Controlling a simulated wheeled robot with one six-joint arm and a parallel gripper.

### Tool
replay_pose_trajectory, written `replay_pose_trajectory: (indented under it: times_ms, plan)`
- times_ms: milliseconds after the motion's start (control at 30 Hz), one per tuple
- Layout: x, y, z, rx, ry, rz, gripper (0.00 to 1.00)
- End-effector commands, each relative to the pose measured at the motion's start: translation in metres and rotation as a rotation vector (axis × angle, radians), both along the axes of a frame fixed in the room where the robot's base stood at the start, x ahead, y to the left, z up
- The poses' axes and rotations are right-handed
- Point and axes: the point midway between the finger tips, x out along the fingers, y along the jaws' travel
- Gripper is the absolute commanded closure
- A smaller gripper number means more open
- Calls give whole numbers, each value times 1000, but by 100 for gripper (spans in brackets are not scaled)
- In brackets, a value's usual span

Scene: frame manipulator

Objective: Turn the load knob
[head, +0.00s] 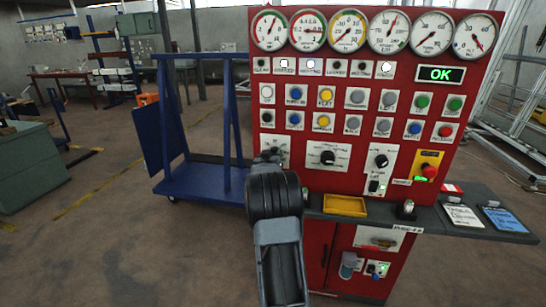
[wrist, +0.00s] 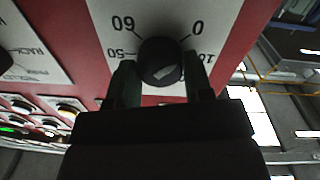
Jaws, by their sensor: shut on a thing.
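A round black knob (wrist: 160,55) sits on a white dial plate (wrist: 112,18) in the wrist view. Its plate shows 60, 50, 0 and a partly hidden 10, and a pale pointer mark is on the knob's face. My gripper (wrist: 161,78) has one finger on each side of the knob and is shut on it.
Two more black knobs (head: 327,157) (head: 381,161) are to the right, then a red emergency button (head: 429,171). Gauges (head: 347,31) and buttons line the panel above. A yellow tray (head: 345,205) lies on the ledge below. A blue cart (head: 205,180) stands at left.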

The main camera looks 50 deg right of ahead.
Motion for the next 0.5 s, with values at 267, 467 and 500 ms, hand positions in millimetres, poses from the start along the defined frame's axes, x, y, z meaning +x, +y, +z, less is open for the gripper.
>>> replay_pose_trajectory:
  times_ms: [267,467,500]
  plan:
    - [0,0,-2,38,-65,-1,77]
    - [0,0,-3,119,-195,-1,77]
    - [0,0,-3,139,-226,-1,77]
